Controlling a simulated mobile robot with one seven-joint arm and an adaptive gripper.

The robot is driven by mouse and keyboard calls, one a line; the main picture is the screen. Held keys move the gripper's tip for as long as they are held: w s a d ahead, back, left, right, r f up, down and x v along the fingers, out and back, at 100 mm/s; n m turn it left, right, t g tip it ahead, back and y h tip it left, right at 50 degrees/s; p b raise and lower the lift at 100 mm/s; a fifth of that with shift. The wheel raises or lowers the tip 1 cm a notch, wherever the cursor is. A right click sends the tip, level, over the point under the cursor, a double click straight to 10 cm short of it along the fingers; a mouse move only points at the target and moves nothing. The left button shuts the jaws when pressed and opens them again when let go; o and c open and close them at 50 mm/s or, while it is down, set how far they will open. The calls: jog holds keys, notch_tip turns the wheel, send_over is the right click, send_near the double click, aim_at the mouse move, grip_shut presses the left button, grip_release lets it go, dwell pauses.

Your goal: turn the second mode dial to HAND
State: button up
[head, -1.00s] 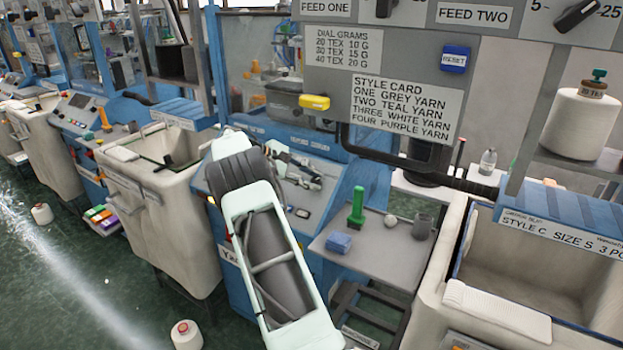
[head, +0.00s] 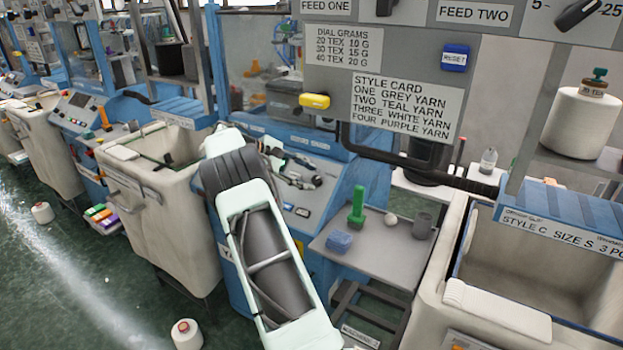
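No dial marked MODE or HAND can be read in the head view, so I cannot tell which is the second mode dial. My gripper (head: 308,181) is small in the picture, beyond my pale green forearm. It is over the sloping grey control panel (head: 318,207) of the blue knitting machine. My arm and gripper hide part of this panel. The finger gap is too small to make out, and I cannot tell whether the gripper touches anything. A black knob (head: 386,6) beside the FEED ONE label and a black dial (head: 578,13) with 5 and 25 marks show at the top edge.
A grey side shelf (head: 375,252) holds a green peg (head: 357,207), a blue block (head: 339,242) and a grey cup (head: 422,226). A large cream bin (head: 480,311) stands at right, another (head: 170,215) at left. A black bar (head: 420,165) crosses right of the gripper.

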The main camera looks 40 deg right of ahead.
jog(key=v, duration=1)
jog(key=shift+s, duration=0.1)
